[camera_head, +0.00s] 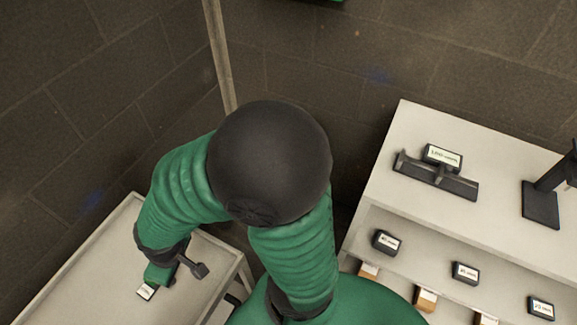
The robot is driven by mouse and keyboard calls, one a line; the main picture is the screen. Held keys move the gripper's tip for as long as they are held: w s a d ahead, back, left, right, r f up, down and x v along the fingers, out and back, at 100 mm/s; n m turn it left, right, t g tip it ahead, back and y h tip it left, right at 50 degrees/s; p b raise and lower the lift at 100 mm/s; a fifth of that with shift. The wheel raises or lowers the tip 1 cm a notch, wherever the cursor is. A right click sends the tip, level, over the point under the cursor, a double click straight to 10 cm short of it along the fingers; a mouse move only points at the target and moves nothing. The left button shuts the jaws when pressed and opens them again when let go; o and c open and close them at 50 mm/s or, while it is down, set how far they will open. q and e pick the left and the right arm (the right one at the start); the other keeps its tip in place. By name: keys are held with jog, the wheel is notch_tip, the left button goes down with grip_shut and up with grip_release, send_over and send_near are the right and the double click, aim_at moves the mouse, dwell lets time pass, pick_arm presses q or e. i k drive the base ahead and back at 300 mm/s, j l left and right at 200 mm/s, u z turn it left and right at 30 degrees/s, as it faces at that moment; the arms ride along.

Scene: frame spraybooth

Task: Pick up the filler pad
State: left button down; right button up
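My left arm bends over a large dark elbow, and its hand reaches down to the pale table at left. My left gripper (172,268) is low over that table, seen from above and behind. A dark finger-like part sticks out to its right. A small dark block with a white label (147,291) shows right beside the hand. I cannot tell whether they touch or whether the fingers are closed on it. I cannot say for certain which labelled block is the filler pad. My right gripper is out of view.
The left table (85,270) has bare room. At right, a stepped white stand (480,130) holds a labelled block in a dark holder (436,175) and a black stand (541,205). Several labelled blocks (386,242) sit on its lower step. Dark block walls close the back.

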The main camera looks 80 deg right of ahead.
aim_at(463, 272)
jog(key=z, duration=0.6)
jog(key=k+z, duration=0.1)
jog(key=z, duration=1.15)
jog(key=l+z, duration=0.1)
jog(key=z, duration=0.5)
jog(key=l+z, duration=0.1)
jog(key=z, duration=1.15)
jog(key=l+z, duration=0.15)
jog(key=z, duration=1.1)
